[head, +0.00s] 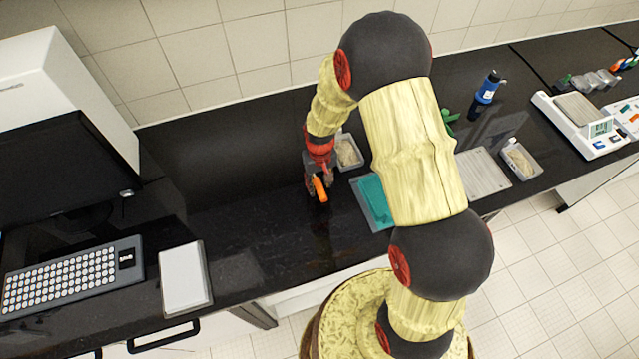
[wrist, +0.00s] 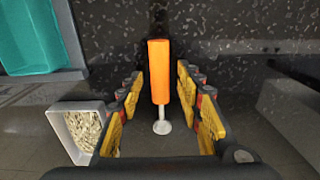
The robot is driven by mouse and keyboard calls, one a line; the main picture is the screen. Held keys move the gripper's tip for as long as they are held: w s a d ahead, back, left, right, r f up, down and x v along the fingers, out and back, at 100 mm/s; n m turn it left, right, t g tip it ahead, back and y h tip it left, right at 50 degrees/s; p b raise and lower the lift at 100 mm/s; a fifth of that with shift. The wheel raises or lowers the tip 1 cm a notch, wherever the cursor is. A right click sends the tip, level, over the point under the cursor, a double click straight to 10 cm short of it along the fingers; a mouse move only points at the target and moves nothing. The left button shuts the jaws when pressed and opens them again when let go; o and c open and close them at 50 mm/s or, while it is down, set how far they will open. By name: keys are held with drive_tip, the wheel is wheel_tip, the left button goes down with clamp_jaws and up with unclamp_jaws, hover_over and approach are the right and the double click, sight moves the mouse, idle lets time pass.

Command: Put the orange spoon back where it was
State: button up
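The orange spoon (wrist: 159,72) shows in the wrist view between my gripper's two fingers, with its orange handle upright in the picture and a small pale end below. My gripper (wrist: 160,85) is open around it, with a visible gap on each side of the handle. In the head view my gripper (head: 318,182) points down low over the black counter, and the spoon's orange handle (head: 320,189) shows at its fingertips. I cannot tell whether the spoon rests on the counter.
A grey tray of pale grains (head: 347,152) stands just right of my gripper, and also shows in the wrist view (wrist: 78,130). A teal-topped tray (head: 374,200) lies to the right. A keyboard (head: 75,277) and white pad (head: 185,278) are left. The dark counter (head: 240,215) between is clear.

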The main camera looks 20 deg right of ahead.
wheel_tip(320, 180, up, 12)
wheel_tip(320, 180, up, 17)
drive_tip(key=t, duration=0.3)
hover_over(320, 187)
drive_tip(key=s, duration=0.7)
drive_tip(key=s+r+t, duration=0.2)
drive_tip(key=s+r, duration=0.7)
drive_tip(key=s, duration=0.5)
drive_tip(key=shift+s+r+t, duration=0.2)
drive_tip(key=shift+r+t, duration=0.1)
drive_tip(key=shift+r, duration=0.1)
wheel_tip(320, 187, down, 12)
drive_tip(key=b, duration=1.1)
drive_tip(key=shift+r, duration=0.15)
